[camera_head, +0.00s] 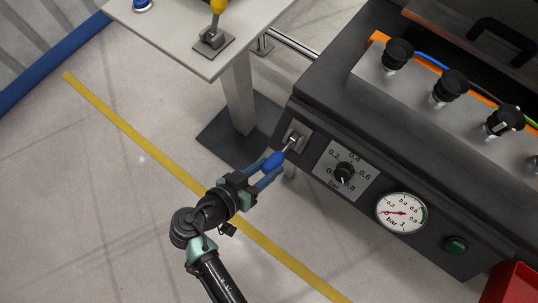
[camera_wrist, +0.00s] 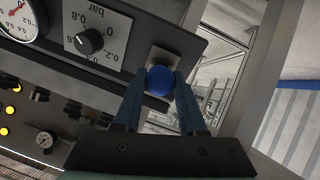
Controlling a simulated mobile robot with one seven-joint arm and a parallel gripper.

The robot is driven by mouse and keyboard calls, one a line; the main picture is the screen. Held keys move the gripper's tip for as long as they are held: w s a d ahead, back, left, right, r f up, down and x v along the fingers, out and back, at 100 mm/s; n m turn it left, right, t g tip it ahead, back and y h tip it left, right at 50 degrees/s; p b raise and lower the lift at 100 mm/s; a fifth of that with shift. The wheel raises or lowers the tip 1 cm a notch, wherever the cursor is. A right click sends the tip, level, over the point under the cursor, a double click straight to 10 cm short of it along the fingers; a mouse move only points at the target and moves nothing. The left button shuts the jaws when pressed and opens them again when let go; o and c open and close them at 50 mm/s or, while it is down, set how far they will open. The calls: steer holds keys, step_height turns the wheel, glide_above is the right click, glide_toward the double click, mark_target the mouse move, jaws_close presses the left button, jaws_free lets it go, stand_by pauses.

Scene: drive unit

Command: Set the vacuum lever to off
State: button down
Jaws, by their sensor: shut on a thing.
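The vacuum lever is a short metal rod with a blue knob (camera_head: 272,162). It comes out of a small metal plate (camera_head: 297,137) on the left end of the dark unit's front panel. My gripper (camera_head: 268,168) is shut on the blue knob, one finger on each side. In the wrist view the blue knob (camera_wrist: 159,81) sits between the two fingertips, in front of the plate (camera_wrist: 163,58). The rod is mostly hidden behind the knob there. In the head view the lever points down and to the left, out from the panel.
Right of the lever are a pressure dial knob (camera_head: 344,172), a round gauge (camera_head: 402,212) and a green button (camera_head: 455,245). A pale table (camera_head: 185,40) with a yellow-handled lever (camera_head: 217,8) stands at upper left. A red bin (camera_head: 512,285) is at lower right. The floor is clear at left.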

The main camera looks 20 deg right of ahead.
steer(key=shift+a+f+t+h+b, duration=0.15)
steer(key=shift+f+t+h+b, duration=0.85)
steer(key=shift+b, duration=1.25)
steer(key=shift+s+f, duration=0.1)
steer(key=shift+f, duration=0.1)
steer(key=shift+c, duration=2.3)
jaws_free()
steer(key=v, duration=1.3)
steer(key=shift+w+r, duration=0.2)
